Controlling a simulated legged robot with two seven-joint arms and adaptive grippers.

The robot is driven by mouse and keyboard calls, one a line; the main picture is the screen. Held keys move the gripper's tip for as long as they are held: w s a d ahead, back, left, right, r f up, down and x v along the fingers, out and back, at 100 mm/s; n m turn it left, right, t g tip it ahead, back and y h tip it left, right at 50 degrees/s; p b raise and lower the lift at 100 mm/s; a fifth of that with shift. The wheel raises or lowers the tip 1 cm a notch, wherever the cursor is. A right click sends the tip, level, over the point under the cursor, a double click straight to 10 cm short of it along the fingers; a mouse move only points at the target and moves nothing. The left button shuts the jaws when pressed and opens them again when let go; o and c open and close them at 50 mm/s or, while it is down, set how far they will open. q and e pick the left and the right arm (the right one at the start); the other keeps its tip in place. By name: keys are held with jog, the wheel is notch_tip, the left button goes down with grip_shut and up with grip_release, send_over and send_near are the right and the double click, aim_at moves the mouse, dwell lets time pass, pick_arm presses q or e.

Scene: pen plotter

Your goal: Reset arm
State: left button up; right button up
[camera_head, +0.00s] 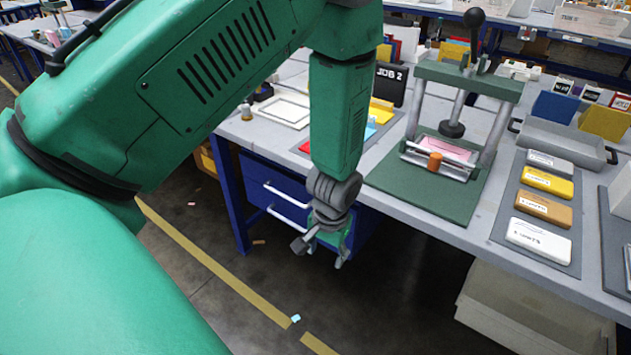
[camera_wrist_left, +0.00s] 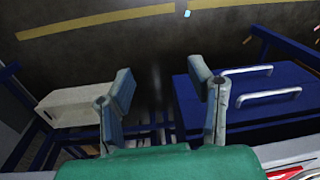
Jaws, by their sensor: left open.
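My left arm (camera_head: 340,120) is green and comes in from the left across the head view. Its gripper (camera_head: 320,253) hangs beside the front edge of the workbench, lower than the top, near the blue drawer unit. In the left wrist view the two fingers of the left gripper (camera_wrist_left: 162,95) stand apart with nothing between them; the floor and bench frame show beyond. The gripper is open and empty. My right gripper does not show in either view.
A green press (camera_head: 425,205) stands on the workbench (camera_head: 470,236). Right of it a grey mat (camera_head: 508,210) holds several coloured blocks. A blue drawer unit (camera_head: 275,187) with white handles is under the bench. Pale boxes (camera_head: 520,315) sit underneath at right. The floor in front is mostly clear.

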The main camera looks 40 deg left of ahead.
pick_arm(q)
jog(key=shift+s+f, duration=0.2)
jog(key=shift+s, duration=0.15)
jog(key=shift+a, duration=0.15)
jog(key=s+d+f+m, duration=0.1)
jog(key=s+f, duration=0.2)
jog(key=s, duration=0.6)
jog(key=s+d+f+m+h, duration=0.1)
jog(key=s+f, duration=0.3)
jog(key=s, duration=0.6)
jog(key=shift+d+f+m, duration=0.2)
jog(key=shift+d+m, duration=0.4)
jog(key=shift+d, duration=0.15)
jog(key=shift+w, duration=0.2)
